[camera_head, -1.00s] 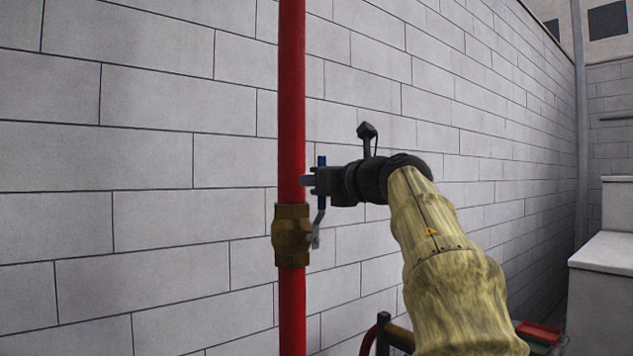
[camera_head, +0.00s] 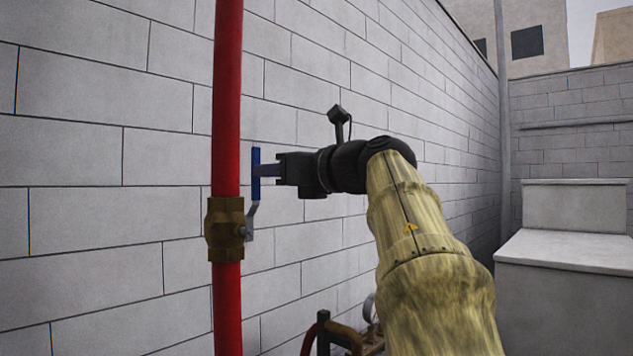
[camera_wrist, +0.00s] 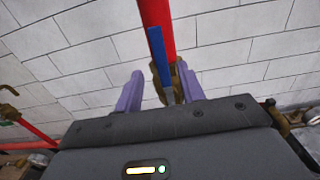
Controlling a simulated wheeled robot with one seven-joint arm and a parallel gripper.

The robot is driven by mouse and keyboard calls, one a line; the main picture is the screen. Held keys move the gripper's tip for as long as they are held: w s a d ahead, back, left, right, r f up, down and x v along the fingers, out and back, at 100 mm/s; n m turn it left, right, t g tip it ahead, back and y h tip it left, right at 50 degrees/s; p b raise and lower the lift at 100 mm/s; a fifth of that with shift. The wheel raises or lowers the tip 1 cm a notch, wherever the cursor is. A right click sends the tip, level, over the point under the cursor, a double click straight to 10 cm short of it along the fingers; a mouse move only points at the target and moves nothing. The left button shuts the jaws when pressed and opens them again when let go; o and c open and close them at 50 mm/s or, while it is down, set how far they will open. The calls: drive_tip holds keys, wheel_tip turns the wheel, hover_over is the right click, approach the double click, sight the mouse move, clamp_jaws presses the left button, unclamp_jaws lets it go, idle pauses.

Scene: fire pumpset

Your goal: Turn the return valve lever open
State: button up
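The return valve is a brass body (camera_head: 225,229) on a vertical red pipe (camera_head: 228,90). Its lever has a blue handle (camera_head: 255,173) pointing up, roughly parallel to the pipe, on a grey metal stem (camera_head: 250,219). My gripper (camera_head: 269,170) is level with the blue handle, at its right side. In the wrist view, my gripper's purple fingers (camera_wrist: 160,89) are spread apart. The blue handle (camera_wrist: 157,50) shows in the gap between them, apart from both. How deep it sits between the fingers is hard to tell.
A grey block wall (camera_head: 110,160) runs close behind the pipe. A pale stepped block (camera_head: 565,255) stands at right. Dark and red pipework (camera_head: 322,335) shows low beneath my arm. In the wrist view, another red pipe (camera_wrist: 35,132) is at left.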

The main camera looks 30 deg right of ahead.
drive_tip(key=b+v, duration=0.2)
drive_tip(key=v, duration=0.7)
